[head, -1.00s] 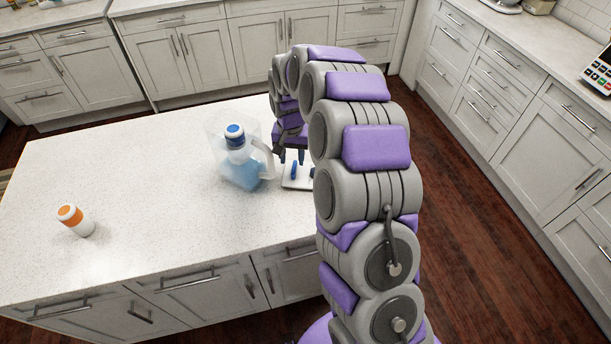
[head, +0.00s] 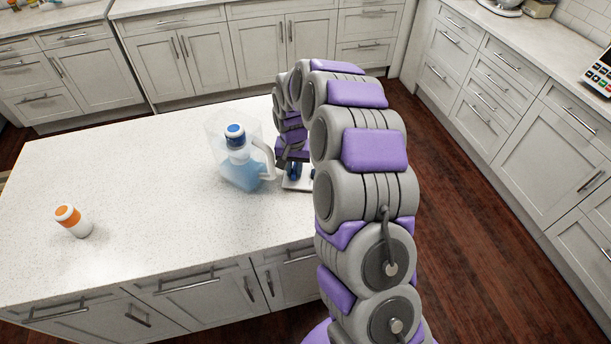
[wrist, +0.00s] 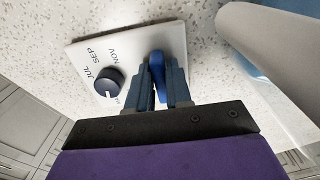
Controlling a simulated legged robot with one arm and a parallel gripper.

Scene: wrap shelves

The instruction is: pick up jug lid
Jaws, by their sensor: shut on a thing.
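The jug lid (head: 290,185) is a white plate lying on the counter just right of the jug, partly hidden by my arm. In the wrist view the lid (wrist: 138,42) shows month letters, a dark round dial (wrist: 107,84) and an upright blue tab (wrist: 156,62). My gripper (wrist: 160,76) points down at the lid with its fingers on either side of the blue tab, shut on it. In the head view my gripper (head: 293,170) is low over the lid and partly hidden. The lid looks to be resting on the counter.
The clear jug (head: 240,174) with a blue cap and bluish contents stands close left of my gripper, its handle towards it.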

